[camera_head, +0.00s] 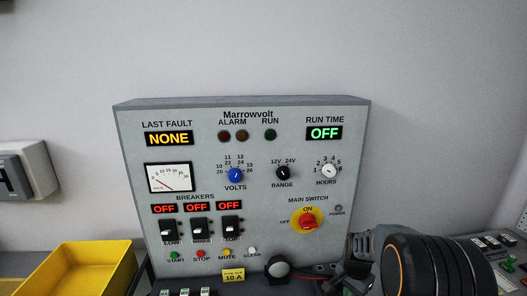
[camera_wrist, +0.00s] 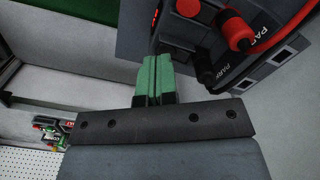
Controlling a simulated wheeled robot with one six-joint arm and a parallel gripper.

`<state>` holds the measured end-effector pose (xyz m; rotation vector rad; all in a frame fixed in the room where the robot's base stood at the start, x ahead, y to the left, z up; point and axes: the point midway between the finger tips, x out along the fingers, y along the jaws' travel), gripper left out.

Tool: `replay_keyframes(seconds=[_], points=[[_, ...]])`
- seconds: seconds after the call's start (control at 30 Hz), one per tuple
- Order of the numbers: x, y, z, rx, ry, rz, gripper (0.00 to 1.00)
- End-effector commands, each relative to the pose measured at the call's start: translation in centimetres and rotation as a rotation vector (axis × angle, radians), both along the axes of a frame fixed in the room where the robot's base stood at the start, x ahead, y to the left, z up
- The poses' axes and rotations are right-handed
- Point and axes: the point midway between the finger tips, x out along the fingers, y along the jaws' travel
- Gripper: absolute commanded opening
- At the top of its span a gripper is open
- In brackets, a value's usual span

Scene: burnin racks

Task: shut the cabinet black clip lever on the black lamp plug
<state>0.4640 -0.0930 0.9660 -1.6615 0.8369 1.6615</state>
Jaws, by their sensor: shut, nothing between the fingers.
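My gripper (camera_wrist: 151,80) has green fingertips, which are pressed together with nothing between them. In the wrist view they point toward a dark grey panel. On that panel a black plug-like part (camera_wrist: 205,70) sits beside a "PARK" label, just right of the fingertips and apart from them. A red plug-like part (camera_wrist: 238,32) sits further up and right by another "PARK" label. I cannot tell whether the black part is the lamp plug or a clip lever. In the head view my dark arm covers the lower right, and no clip lever can be made out there.
The grey Marrowvolt cabinet (camera_head: 262,150) stands upright against the wall, with dials, breakers and a red main switch (camera_head: 307,221). A yellow bin (camera_head: 84,270) is at lower left. A black round part (camera_head: 277,265) sits low in front of the cabinet.

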Motion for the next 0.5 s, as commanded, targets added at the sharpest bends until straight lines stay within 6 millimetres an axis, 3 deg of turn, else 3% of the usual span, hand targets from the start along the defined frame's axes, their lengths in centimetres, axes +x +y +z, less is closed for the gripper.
replay_keyframes(seconds=[0.5], points=[[0.00, 0.00, -0.34, 0.000, 0.000, 0.000, 0.00]])
